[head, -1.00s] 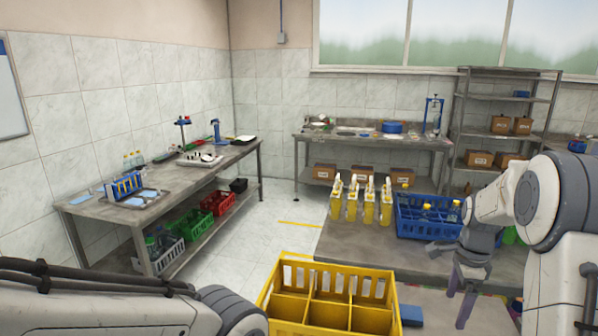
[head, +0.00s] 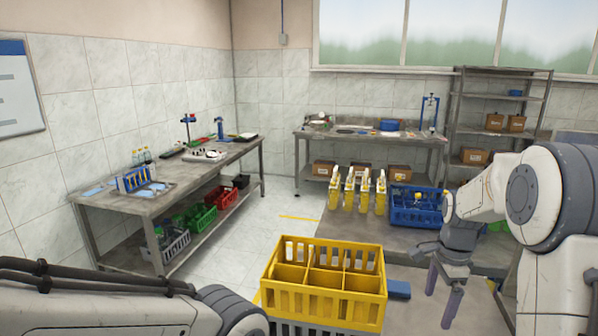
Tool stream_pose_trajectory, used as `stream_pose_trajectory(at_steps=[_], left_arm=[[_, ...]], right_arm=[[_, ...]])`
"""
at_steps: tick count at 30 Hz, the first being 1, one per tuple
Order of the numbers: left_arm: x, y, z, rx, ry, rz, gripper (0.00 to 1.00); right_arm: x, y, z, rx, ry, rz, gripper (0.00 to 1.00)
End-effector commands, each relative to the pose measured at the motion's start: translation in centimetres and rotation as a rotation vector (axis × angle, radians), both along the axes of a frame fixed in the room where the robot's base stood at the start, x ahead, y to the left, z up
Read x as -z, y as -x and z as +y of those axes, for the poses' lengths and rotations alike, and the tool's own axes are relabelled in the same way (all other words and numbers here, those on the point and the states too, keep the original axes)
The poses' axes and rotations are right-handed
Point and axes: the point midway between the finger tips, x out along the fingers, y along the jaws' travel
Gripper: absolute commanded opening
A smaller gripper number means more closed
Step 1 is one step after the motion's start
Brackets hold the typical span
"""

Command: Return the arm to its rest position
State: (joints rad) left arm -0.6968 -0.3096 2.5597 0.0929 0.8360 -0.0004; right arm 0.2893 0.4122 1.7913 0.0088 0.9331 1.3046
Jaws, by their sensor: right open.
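My right arm comes in from the right edge of the head view. Its gripper (head: 441,291) hangs fingers down, open and empty, to the right of the yellow crate. My left arm lies across the lower left corner, and its gripper is out of the picture. The yellow crate (head: 322,303) has several compartments that look empty, and it stands on a grey crate (head: 290,327) at the bottom centre. Several yellow bottles (head: 364,195) stand in a row on the grey table (head: 345,228). The blue crate (head: 416,212) beside them is partly hidden by my right arm.
A small blue block (head: 398,290) lies right of the yellow crate, near my right gripper. A steel bench (head: 160,205) runs along the left wall, with crates on its lower shelf. Another bench (head: 300,139) and a metal rack (head: 501,97) stand at the back. The floor (head: 232,236) between is open.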

Motion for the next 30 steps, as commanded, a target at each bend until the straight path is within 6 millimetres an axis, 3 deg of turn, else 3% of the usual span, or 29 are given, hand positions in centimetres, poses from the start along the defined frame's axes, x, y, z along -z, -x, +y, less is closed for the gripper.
stream_pose_trajectory(at_steps=[5,11,14,18,24,30], left_arm=[[0.0,0.0,0.0,0.000,0.000,0.000,0.35],[0.0,0.0,0.0,0.000,0.000,0.000,0.35],[0.0,0.0,0.0,0.000,0.000,0.000,0.35],[0.0,0.0,0.0,0.000,0.000,0.000,0.35],[0.0,0.0,0.0,0.000,0.000,0.000,0.35],[0.0,0.0,0.0,0.000,0.000,0.000,0.35]], right_arm=[[-1.0,1.0,4.6,-0.212,-0.003,-0.008,1.00],[-2.4,3.9,11.5,-0.583,-0.009,-0.023,1.00],[-3.1,6.9,15.9,-0.853,-0.013,-0.034,1.00],[-3.7,13.1,21.5,-1.317,-0.019,-0.055,1.00],[-3.4,20.5,24.8,-1.815,-0.029,-0.079,1.00],[-2.7,26.2,25.6,-2.206,-0.035,-0.104,1.00]])
